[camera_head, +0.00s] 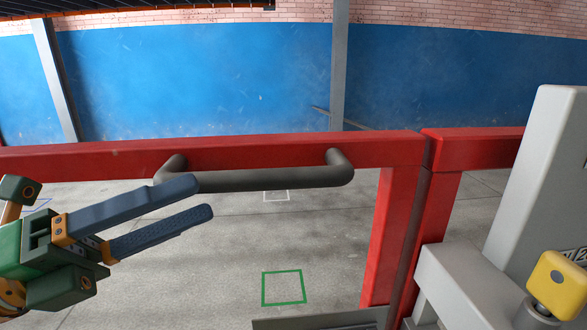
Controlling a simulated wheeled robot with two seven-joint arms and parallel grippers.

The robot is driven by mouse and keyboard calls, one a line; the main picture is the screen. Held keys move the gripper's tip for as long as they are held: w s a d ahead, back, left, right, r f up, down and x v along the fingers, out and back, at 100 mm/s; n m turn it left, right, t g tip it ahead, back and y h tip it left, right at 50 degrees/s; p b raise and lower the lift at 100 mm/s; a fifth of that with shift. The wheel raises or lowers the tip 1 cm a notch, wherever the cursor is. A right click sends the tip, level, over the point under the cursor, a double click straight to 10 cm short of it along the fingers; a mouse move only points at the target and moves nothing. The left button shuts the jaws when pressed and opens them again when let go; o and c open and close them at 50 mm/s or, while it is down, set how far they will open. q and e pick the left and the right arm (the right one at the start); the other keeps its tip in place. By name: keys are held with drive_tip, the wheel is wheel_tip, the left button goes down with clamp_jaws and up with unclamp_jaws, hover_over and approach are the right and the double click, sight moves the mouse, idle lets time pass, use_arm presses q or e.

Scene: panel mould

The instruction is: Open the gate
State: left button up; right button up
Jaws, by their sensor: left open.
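The red gate (240,150) spans the view from the left edge to a narrow gap beside a red post (433,215). A dark grey bar handle (270,180) is fixed to its top rail. My left gripper (205,198) is open, with two long blue-grey fingers pointing right. The upper finger overlaps the handle's left end in the picture; I cannot tell whether they touch. Nothing shows between the fingers. The gate lines up with the red rail on the right and looks shut. My right gripper is not in view.
A grey machine housing (540,170) with a yellow knob (556,284) stands at the right. A green square outline (283,303) and a white one (277,197) mark the concrete floor. A blue wall (210,80) with a grey pillar (339,60) stands behind.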

sight(210, 192)
use_arm(q)
drive_tip(key=shift+w+d+r+p, duration=0.15)
drive_tip(key=shift+d+r+p, duration=0.5)
drive_tip(key=shift+p, duration=0.25)
drive_tip(key=x, duration=0.2)
drive_tip(key=p+x, duration=0.1)
drive_tip(key=x, duration=0.1)
drive_tip(key=shift+f+p, duration=0.2)
drive_tip(key=shift+p, duration=0.1)
drive_tip(key=shift+w+d, duration=0.15)
drive_tip(key=shift+d, duration=0.2)
drive_tip(key=shift+a+f, duration=0.1)
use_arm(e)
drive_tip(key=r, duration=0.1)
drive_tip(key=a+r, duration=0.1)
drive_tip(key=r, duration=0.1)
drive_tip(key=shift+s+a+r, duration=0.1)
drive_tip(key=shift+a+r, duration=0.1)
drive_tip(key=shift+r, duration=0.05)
use_arm(q)
drive_tip(key=shift+a, duration=0.1)
clamp_jaws()
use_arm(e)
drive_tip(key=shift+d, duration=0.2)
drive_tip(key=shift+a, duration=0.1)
